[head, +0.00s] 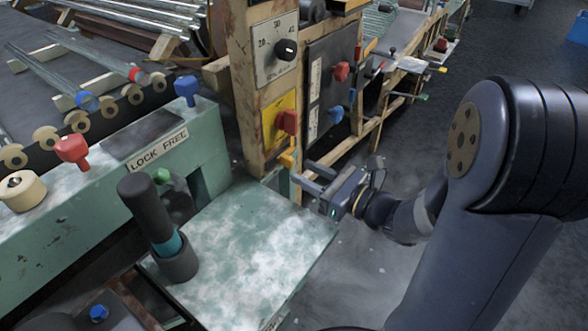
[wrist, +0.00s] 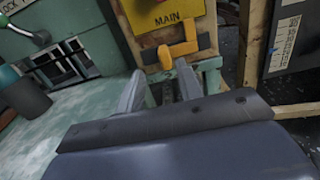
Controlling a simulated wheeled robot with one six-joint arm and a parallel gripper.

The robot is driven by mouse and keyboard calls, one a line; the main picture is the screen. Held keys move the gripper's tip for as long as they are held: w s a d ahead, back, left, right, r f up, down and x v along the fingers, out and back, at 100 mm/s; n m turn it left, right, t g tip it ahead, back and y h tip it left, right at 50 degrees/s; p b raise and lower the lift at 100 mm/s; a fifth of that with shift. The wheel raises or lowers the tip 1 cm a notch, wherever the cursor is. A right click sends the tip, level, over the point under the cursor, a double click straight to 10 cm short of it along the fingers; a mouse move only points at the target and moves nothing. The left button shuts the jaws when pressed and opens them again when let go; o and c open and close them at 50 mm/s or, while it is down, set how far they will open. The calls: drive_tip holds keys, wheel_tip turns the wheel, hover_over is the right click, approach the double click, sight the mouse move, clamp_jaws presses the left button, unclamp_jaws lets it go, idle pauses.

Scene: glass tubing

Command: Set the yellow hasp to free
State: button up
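The yellow hasp (head: 288,160) is a small orange-yellow piece low on the wooden post, below a yellow plate with a red knob. In the wrist view the hasp (wrist: 182,50) looks angular, with a raised arm at the right, on a tan wooden face under the "MAIN" plate. My gripper (head: 313,176) is at the post, just below and right of the hasp in the head view. In the wrist view its two fingers (wrist: 160,85) are apart, pointing at the hasp, with nothing held between them. Whether a fingertip touches the hasp cannot be told.
A "LOCK FREE" label (head: 158,150) is on the green housing (head: 60,215) at left. A dark upright cylinder (head: 150,208) stands on the green plate (head: 255,235), otherwise bare. A dark panel (head: 330,85) with red and blue knobs is right of the post. Glass tubes lie at upper left.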

sight(292, 163)
drive_tip(key=x, duration=0.3)
drive_tip(key=shift+w, duration=0.5)
drive_tip(key=shift+w+a+b, duration=0.3)
drive_tip(key=shift+a, duration=0.15)
drive_tip(key=shift+c, duration=0.2)
clamp_jaws()
